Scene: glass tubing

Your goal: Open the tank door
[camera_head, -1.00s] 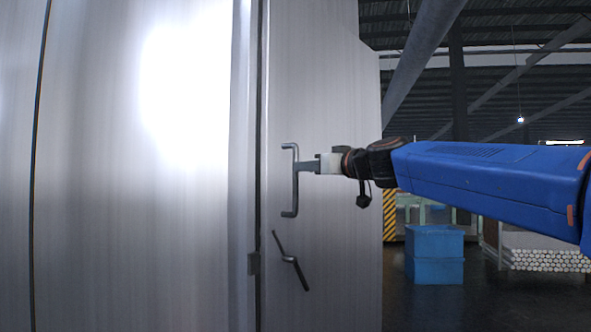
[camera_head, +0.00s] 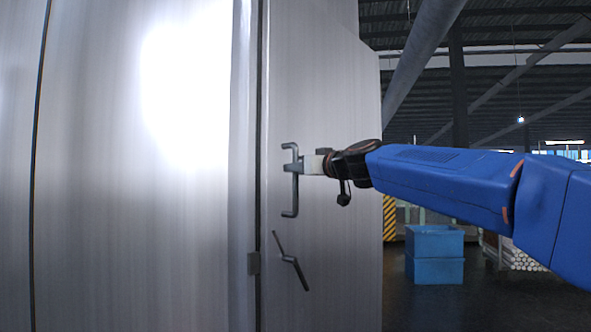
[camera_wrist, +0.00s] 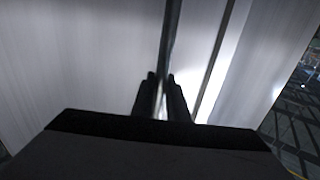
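The tank door (camera_head: 330,240) is a brushed metal panel to the right of the vertical seam in the head view. It carries a grey, bracket-shaped upright handle (camera_head: 295,200) and, below it, a slanted lever latch (camera_head: 288,258). My gripper (camera_head: 298,167) is at the upper part of the handle. In the wrist view, its two dark fingers (camera_wrist: 161,95) closely flank the handle bar (camera_wrist: 170,35), with hardly any gap, and look shut on it. The bar's contact with the finger pads is partly hidden.
The tank wall (camera_head: 130,230) fills the left side with a bright reflection. Stacked blue crates (camera_head: 434,255) and a rack of white tubes (camera_head: 525,260) stand behind at right. Dark floor between them is open.

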